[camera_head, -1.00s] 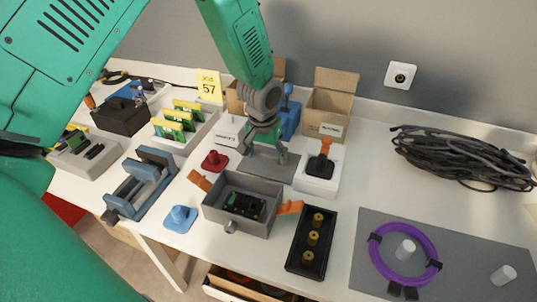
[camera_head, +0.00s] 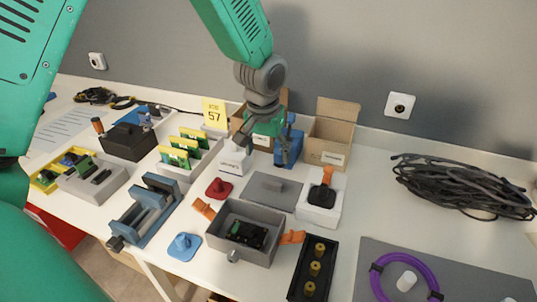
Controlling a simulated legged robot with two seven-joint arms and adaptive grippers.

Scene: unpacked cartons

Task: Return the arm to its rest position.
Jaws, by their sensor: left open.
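My green and grey arm reaches in from the upper left. My left gripper (camera_head: 263,145) is open with nothing seen between its fingers. The white box behind the lid and a blue object (camera_head: 289,143) lie close to the gripper in the picture; I cannot tell the exact gap. My right gripper is not in view.
An open grey box (camera_head: 220,238) with a circuit board stands in front. A blue vise (camera_head: 147,212), green boards in a rack (camera_head: 185,165), cardboard boxes (camera_head: 330,135), a white block (camera_head: 318,208), a purple ring (camera_head: 430,272) and black cable (camera_head: 465,185) surround it.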

